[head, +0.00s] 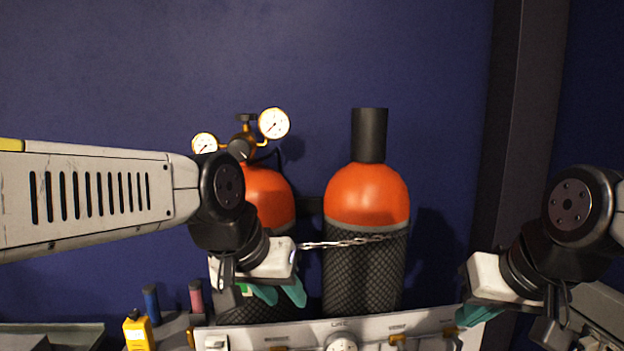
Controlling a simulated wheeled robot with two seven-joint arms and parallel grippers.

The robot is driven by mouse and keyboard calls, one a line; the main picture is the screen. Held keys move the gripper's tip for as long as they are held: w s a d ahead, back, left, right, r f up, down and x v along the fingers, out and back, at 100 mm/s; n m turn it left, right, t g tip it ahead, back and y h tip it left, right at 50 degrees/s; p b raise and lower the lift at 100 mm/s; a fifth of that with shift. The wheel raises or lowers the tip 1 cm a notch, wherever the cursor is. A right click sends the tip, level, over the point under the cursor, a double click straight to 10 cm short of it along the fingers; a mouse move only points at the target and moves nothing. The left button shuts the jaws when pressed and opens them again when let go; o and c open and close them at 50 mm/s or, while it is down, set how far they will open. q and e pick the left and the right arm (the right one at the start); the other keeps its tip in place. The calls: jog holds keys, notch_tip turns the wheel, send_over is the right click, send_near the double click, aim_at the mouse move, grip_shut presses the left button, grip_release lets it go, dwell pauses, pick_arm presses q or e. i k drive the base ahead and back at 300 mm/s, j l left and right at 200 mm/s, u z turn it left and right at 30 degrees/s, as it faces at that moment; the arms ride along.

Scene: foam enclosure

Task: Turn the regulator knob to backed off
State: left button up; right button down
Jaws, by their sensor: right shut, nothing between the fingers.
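The regulator (246,141) sits on top of the left orange-topped cylinder (267,187). It is brass, with two round white gauges: a larger one (273,123) on the right and a smaller one (204,144) on the left. A dark round knob (238,150) shows at its front, just above my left wrist; its setting cannot be read. My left gripper (280,295) is below the regulator, in front of the cylinder, apart from the knob. Its teal fingers are spread and empty. My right gripper (474,316) is at the lower right, shut and empty, far from the regulator.
A second orange-topped cylinder (366,195) with a black cap stands to the right, with a chain (345,242) across it. A pale panel (310,334) with a gauge and brass valves runs along the bottom. A yellow device (138,331) stands lower left.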

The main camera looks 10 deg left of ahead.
aim_at(240, 150)
jog(key=u, duration=0.95)
